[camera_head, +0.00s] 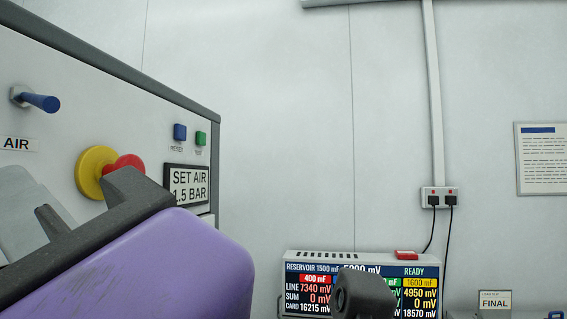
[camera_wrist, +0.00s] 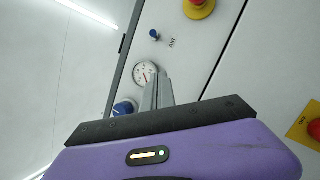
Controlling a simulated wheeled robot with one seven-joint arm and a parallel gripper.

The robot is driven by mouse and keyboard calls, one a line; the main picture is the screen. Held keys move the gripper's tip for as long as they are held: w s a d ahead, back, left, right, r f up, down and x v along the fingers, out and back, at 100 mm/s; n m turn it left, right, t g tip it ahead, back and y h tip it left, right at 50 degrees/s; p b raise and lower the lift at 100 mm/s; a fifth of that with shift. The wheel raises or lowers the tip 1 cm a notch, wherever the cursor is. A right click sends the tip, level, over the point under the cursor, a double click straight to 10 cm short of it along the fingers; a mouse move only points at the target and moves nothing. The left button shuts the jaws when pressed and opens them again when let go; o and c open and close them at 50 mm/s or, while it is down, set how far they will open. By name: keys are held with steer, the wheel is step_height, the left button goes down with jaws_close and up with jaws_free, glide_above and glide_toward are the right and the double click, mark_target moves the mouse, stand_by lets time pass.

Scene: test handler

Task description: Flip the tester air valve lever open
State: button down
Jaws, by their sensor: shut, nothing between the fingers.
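The air valve lever (camera_head: 40,101) is a blue handle on a silver mount on the grey tester panel, above a label reading AIR. In the head view it juts to the right and slightly down. In the wrist view the lever (camera_wrist: 154,34) shows as a small blue knob beyond my fingertips. My gripper (camera_wrist: 162,80) has its grey fingers together with nothing between them, pointing at the panel beside a round gauge (camera_wrist: 145,74). The fingers are apart from the lever. In the head view my purple and black gripper body hides the lower panel.
A red emergency button (camera_head: 125,165) on a yellow base sits right of the lever. Blue (camera_head: 180,132) and green (camera_head: 200,138) buttons and a SET AIR 1.5 BAR sign (camera_head: 188,186) are farther right. A blue regulator knob (camera_wrist: 124,108) lies beside my fingers. A readout unit (camera_head: 305,268) stands low centre.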

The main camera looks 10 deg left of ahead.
mark_target(39, 101)
steer(key=w+a+r+p, duration=0.2)
steer(key=p, duration=0.1)
steer(key=w+a+r+p, duration=0.1)
steer(key=a+r+p, duration=0.1)
steer(key=a+p, duration=0.1)
steer(key=w+a+r+p, duration=0.2)
steer(key=p, duration=0.2)
steer(key=shift+w+a, duration=0.3)
steer(key=shift+w, duration=0.05)
